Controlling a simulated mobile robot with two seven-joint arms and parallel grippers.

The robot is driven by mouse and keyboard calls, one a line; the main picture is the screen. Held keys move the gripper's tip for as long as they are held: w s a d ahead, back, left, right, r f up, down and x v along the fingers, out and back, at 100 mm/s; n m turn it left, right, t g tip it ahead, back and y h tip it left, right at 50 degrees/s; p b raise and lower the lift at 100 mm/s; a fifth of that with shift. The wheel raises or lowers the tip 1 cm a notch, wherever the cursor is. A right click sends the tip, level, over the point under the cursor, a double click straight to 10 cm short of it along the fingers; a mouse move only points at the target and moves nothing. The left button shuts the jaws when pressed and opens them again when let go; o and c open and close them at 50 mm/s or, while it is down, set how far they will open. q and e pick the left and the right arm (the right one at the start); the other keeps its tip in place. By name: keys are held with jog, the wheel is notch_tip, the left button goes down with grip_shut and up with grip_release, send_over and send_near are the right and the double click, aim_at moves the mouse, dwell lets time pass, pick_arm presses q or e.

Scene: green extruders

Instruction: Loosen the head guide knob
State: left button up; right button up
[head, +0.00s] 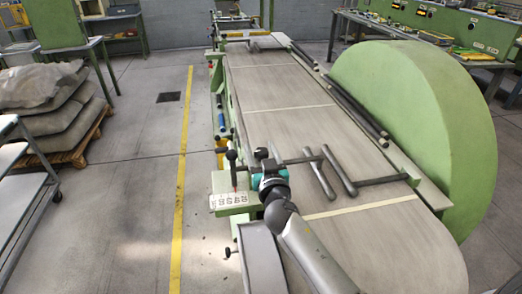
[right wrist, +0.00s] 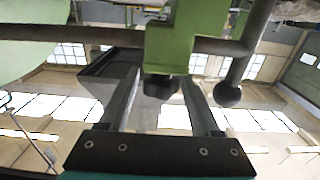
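My right gripper (head: 268,157) is beside the green bracket with a white scale plate (head: 229,200), at the near left side of the long machine in the head view. In the right wrist view its two fingers (right wrist: 160,85) are apart. A dark knob (right wrist: 161,87) under a green block (right wrist: 172,40) shows between them, with small gaps at its sides. I cannot tell for sure that this is the head guide knob. A black ball on a lever (right wrist: 228,95) hangs to the right of the fingers. My left gripper is out of view.
Grey bars (head: 318,172) lie across the machine bed (head: 290,125) close to the right gripper. A large green round housing (head: 420,120) stands right of the bed. A trolley (head: 30,190) and stacked sacks (head: 55,110) stand left. Floor between is clear.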

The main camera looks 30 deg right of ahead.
grip_shut()
